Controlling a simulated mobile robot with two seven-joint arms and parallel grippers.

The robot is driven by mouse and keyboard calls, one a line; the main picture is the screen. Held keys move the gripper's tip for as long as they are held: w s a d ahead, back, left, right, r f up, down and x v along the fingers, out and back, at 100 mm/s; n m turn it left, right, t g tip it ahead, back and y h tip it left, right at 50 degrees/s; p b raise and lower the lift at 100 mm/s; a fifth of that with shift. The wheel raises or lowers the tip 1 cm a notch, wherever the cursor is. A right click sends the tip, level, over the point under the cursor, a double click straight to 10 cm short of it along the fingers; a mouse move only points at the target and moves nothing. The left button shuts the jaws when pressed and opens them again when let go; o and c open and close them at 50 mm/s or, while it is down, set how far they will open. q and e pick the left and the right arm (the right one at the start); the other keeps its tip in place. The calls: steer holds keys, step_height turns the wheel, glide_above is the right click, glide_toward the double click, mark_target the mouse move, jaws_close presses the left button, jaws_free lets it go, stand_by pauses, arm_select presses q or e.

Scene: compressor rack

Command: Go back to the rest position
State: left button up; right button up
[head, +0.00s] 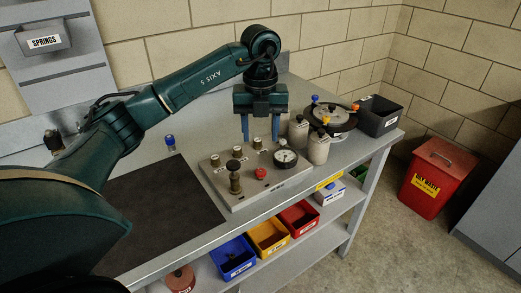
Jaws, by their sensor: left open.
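My left gripper (260,128) is above the back of the grey panel block (243,203) on the bench, its two blue fingers pointing down, apart and with nothing seen between them. The block carries a gauge (285,159), a red button (260,174), a dark knobbed valve (235,178) and several small fittings. The fingertips come close to the fittings at the block's back edge; I cannot tell whether they touch. My left arm reaches in from the left across the bench. My right gripper is not in view.
Two grey canisters (318,147), a round dark device (336,117) and a black bin (378,116) stand right of the gripper. A dark mat (160,212) lies at left. Coloured bins (233,257) sit on the lower shelf. A red waste bin (437,178) stands on the floor.

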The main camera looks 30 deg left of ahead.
arm_select(q)
step_height(320, 180, up, 2)
steer(key=shift+r, duration=0.15)
stand_by(0.5)
